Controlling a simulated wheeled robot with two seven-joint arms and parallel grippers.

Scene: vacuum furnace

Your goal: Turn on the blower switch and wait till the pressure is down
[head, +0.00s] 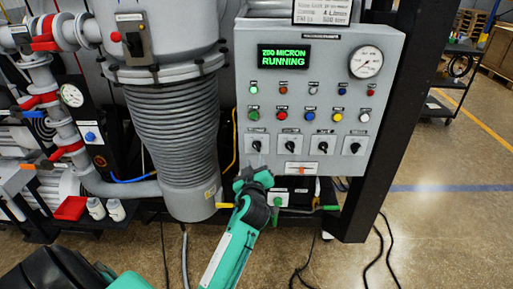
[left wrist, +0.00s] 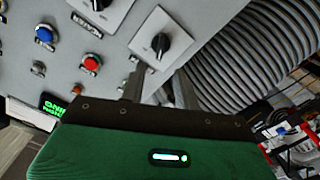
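The grey control panel (head: 220,125) carries a row of black rotary switches along its lower part. The leftmost rotary switch (head: 257,146) has its knob tilted slightly; the labels are too small to read, so I cannot tell which is the blower switch. The green display (head: 284,57) appears to read "200 MICRON RUNNING". A round pressure gauge (head: 366,62) sits at the panel's upper right. My left gripper (head: 252,172) is just below the leftmost switch. In the left wrist view its fingers (left wrist: 158,88) are apart and empty, with a switch knob (left wrist: 158,45) just beyond them. My right gripper is out of view.
A ribbed grey bellows (head: 172,125) stands left of the panel, close to my left gripper. Colored push buttons (head: 309,116) sit above the switches. A small plate with an orange indicator (head: 301,168) is right of the gripper. A black post (head: 385,100) stands at the right.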

